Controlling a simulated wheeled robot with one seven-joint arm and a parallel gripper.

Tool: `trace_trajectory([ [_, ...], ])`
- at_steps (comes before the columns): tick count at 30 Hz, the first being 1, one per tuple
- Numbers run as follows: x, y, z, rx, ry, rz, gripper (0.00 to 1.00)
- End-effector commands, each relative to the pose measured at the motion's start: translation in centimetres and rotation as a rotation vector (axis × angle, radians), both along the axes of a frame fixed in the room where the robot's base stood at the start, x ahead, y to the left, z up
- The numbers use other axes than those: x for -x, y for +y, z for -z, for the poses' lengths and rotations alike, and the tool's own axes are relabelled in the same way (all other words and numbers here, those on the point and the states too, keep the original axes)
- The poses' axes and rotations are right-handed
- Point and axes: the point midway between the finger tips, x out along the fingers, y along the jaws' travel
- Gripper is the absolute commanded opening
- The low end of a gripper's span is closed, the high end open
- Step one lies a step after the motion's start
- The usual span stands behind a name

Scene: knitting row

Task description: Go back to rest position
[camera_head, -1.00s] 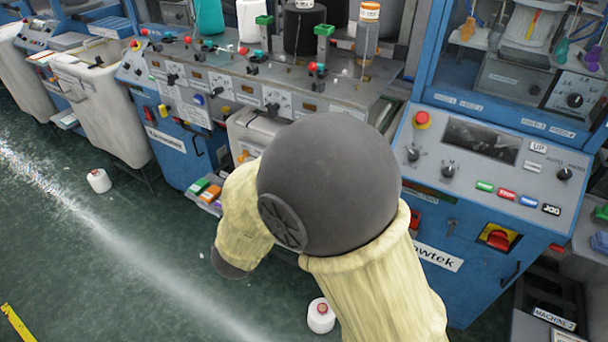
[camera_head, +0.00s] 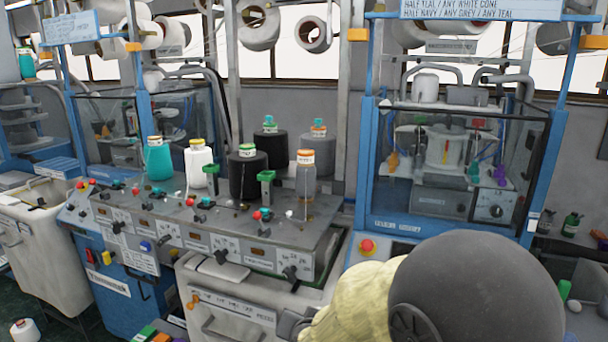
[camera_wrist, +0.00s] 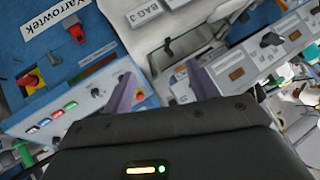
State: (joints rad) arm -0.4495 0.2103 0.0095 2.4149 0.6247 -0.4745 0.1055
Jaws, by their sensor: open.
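My gripper (camera_wrist: 163,88) shows in the wrist view with its two fingers spread apart and nothing between them. Beyond the fingers are a tilted white bin front labelled BAG 3 (camera_wrist: 148,14) and a blue machine front with a red rotary switch (camera_wrist: 28,80). In the head view my arm, with its dark round joint and pale yellow sleeve, fills the lower right. The gripper itself is out of sight there.
A grey machine bench (camera_head: 295,235) holds teal, white, black and grey yarn cones. A glass-sided blue cabinet (camera_head: 372,200) stands right of it, with a red stop button (camera_head: 367,246) below. A white cone (camera_head: 24,330) lies on the floor at lower left.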

Motion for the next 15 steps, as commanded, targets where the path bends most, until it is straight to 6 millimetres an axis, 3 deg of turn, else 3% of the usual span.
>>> trace_trajectory([
  [5, 3.6, -5.2, 0.8, 0.1, 0.215, -0.117, 0.59],
  [12, 11.3, -12.5, 1.8, 0.247, 0.533, -0.242, 0.59],
  [15, 13.8, -14.5, 2.0, 0.288, 0.626, -0.27, 0.59],
])
